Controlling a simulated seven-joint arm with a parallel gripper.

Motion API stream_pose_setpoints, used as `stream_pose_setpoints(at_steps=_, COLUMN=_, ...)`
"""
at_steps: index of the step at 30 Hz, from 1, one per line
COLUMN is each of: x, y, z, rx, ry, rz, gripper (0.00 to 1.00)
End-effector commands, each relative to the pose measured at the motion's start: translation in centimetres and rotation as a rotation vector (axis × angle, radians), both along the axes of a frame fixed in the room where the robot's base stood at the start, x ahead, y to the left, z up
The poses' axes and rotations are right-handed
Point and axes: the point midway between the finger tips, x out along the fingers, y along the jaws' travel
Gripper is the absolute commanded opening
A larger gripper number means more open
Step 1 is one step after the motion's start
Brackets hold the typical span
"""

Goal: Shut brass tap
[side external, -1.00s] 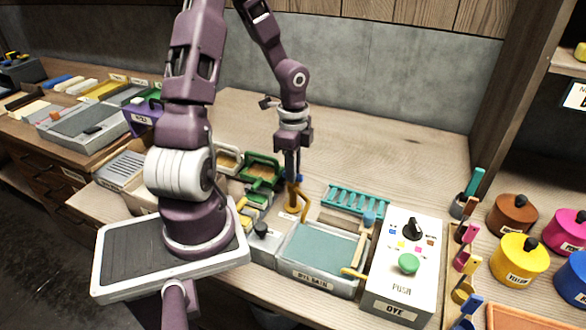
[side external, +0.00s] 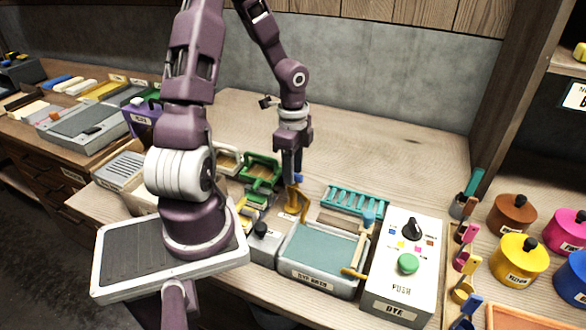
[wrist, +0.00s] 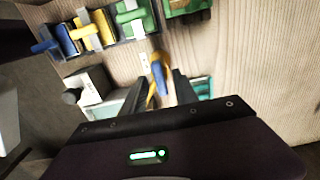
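The brass tap (side external: 296,206) stands behind the dye basin in the side view, with a small blue handle (side external: 298,180) at its top. My gripper (side external: 292,172) points down right at the tap and partly covers its upper part. In the wrist view my gripper's two dark fingers (wrist: 162,92) are apart, with the blue handle (wrist: 158,76) showing between and beyond their tips. Yellow brass (wrist: 151,98) shows beside the left finger. I cannot tell whether a finger touches the tap.
The teal basin (side external: 300,275) lies in front of the tap. A white box (side external: 397,290) with a green button and black knob stands to its right. Green moulds (side external: 260,170) stand close on the left, a teal rack (side external: 356,200) on the right. The bench behind is clear.

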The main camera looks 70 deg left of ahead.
Motion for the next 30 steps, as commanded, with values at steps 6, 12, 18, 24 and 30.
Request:
stream_pose_setpoints(at_steps=6, x=0.0, y=0.2, z=4.1, rx=0.008, ry=-0.003, rz=0.004, gripper=0.35)
stream_pose_setpoints(at_steps=12, x=0.1, y=0.1, z=6.8, rx=0.004, ry=-0.002, rz=0.001, gripper=0.35)
stream_pose_setpoints(at_steps=18, x=0.0, y=0.0, z=7.0, rx=0.001, ry=-0.001, rz=-0.002, gripper=0.35)
stream_pose_setpoints(at_steps=24, x=0.0, y=0.0, z=7.0, rx=0.001, ry=-0.001, rz=-0.001, gripper=0.35)
stream_pose_setpoints(at_steps=30, x=0.2, y=-4.4, z=11.6, rx=0.122, ry=-0.044, rz=0.138, gripper=0.35)
